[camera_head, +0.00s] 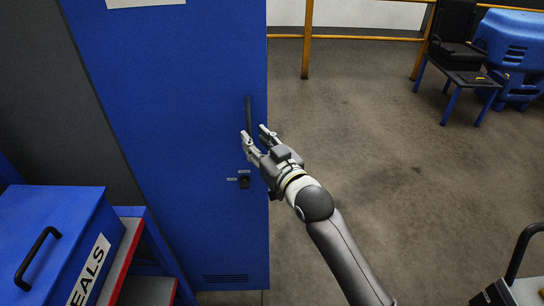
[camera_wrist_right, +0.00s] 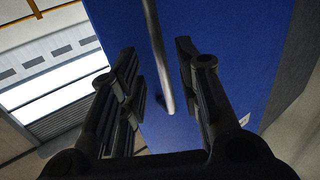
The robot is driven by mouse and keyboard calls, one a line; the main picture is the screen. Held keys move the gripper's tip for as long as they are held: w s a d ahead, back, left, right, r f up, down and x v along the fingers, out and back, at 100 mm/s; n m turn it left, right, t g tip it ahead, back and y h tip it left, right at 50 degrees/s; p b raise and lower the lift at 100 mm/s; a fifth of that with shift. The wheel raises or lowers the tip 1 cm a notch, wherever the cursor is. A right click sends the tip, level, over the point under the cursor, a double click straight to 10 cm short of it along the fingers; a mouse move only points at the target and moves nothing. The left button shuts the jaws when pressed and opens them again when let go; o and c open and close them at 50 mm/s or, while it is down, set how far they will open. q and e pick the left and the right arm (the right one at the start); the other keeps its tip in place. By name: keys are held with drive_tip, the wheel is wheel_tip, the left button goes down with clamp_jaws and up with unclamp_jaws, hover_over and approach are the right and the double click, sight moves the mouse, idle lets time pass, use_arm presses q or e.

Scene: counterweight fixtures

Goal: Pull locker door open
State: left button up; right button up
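The blue locker door (camera_head: 190,130) stands upright left of centre in the head view; I see no clear gap at its edges. Its handle (camera_head: 248,112) is a dark vertical bar near the door's right edge. A small dark lock (camera_head: 244,181) sits below it. My right gripper (camera_head: 255,134) is open at the handle's lower end. In the right wrist view, the bar of the handle (camera_wrist_right: 158,60) runs down between the two spread fingers (camera_wrist_right: 158,65), apart from both, with the blue door (camera_wrist_right: 225,50) behind. My left gripper is out of view.
A blue box (camera_head: 50,235) with a black handle stands on a shelf unit at lower left. The grey floor (camera_head: 390,180) right of the door is mostly clear. A yellow rail (camera_head: 345,37), a dark chair (camera_head: 465,60) and blue containers (camera_head: 515,45) are at the back.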

drive_tip(key=v, duration=0.8)
drive_tip(key=w+d+f+m+g+h+b, duration=0.1)
drive_tip(key=d+f+h, duration=0.15)
drive_tip(key=f, duration=0.85)
drive_tip(key=w+d+f+m+g+h+b, duration=0.1)
drive_tip(key=d+f+h, duration=0.15)
drive_tip(key=f, duration=0.75)
drive_tip(key=s+d+f+g+h, duration=0.1)
drive_tip(key=s+d+f, duration=0.2)
drive_tip(key=f, duration=0.5)
drive_tip(key=s+d+f+m+g+b, duration=0.1)
drive_tip(key=s+d+f, duration=0.1)
drive_tip(key=f, duration=0.5)
drive_tip(key=s+d+f+g+h, duration=0.1)
drive_tip(key=s+d+f, duration=0.2)
drive_tip(key=f, duration=0.5)
drive_tip(key=s+d+f+m+g+h+b, duration=0.1)
drive_tip(key=s+d+f+g, duration=0.3)
drive_tip(key=s+f, duration=0.9)
drive_tip(key=s+d+f+g+h+b, duration=0.2)
drive_tip(key=s+d+f, duration=0.4)
drive_tip(key=s+f, duration=0.7)
drive_tip(key=s+d+f+g, duration=0.2)
drive_tip(key=s+d, duration=0.1)
drive_tip(key=s, duration=1.3)
drive_tip(key=shift+m+g, duration=0.3)
drive_tip(key=shift+g, duration=0.1)
